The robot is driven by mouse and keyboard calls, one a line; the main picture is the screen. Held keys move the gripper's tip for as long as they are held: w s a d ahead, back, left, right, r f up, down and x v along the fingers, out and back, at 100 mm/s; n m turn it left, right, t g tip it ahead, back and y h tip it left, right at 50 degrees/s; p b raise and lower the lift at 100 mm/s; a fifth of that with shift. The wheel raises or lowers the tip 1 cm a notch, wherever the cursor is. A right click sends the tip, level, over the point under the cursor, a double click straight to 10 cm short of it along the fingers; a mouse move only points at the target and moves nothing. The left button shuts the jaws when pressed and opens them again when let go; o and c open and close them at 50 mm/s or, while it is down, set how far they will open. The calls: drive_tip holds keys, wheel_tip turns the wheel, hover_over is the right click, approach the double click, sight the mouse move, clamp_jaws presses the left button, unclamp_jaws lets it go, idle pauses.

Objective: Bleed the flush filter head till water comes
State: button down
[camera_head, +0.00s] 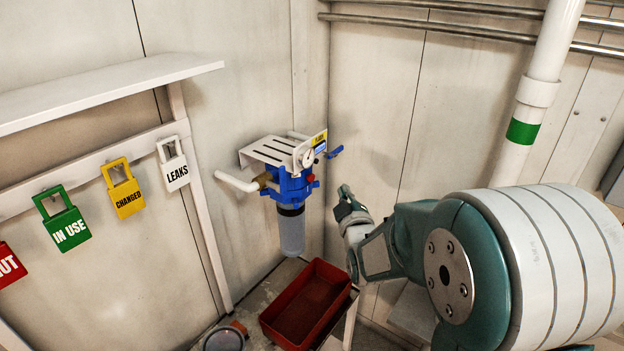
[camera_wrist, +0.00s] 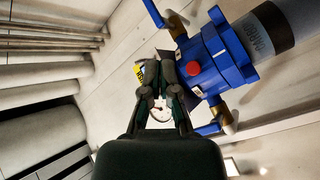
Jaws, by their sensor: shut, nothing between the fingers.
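The blue flush filter head (camera_head: 291,184) is mounted on the wall under a white slotted bracket (camera_head: 275,152), with a translucent grey bowl (camera_head: 291,235) hanging below. A red button (camera_head: 311,177) is on its side; it also shows in the wrist view (camera_wrist: 192,68). A round gauge (camera_head: 308,158) and a yellow label sit above. A blue valve handle (camera_head: 334,152) sticks out at the right. My gripper (camera_head: 345,192) is to the right of the head, apart from it. In the wrist view my gripper (camera_wrist: 158,68) is shut and empty, its tips left of the button. No water shows.
A red tray (camera_head: 333,270) is below the filter, beside a round grey object (camera_head: 225,338). Tags reading LEAKS (camera_head: 174,165), CHANGED (camera_head: 124,190) and IN USE (camera_head: 64,222) hang at the left under a white shelf (camera_head: 100,92). A white pipe (camera_head: 540,85) stands at the right.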

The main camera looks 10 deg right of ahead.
drive_tip(key=shift+w+a, duration=2)
drive_tip(key=shift+w, duration=0.1)
drive_tip(key=shift+w+a, duration=0.2)
drive_tip(key=shift+a, duration=0.05)
drive_tip(key=shift+w+a, duration=0.35)
idle(0.8)
drive_tip(key=shift+d+r, duration=0.1)
drive_tip(key=shift+s+d, duration=0.55)
drive_tip(key=shift+s, duration=0.1)
drive_tip(key=s+d, duration=0.3)
drive_tip(key=shift+s+d, duration=0.25)
idle(0.5)
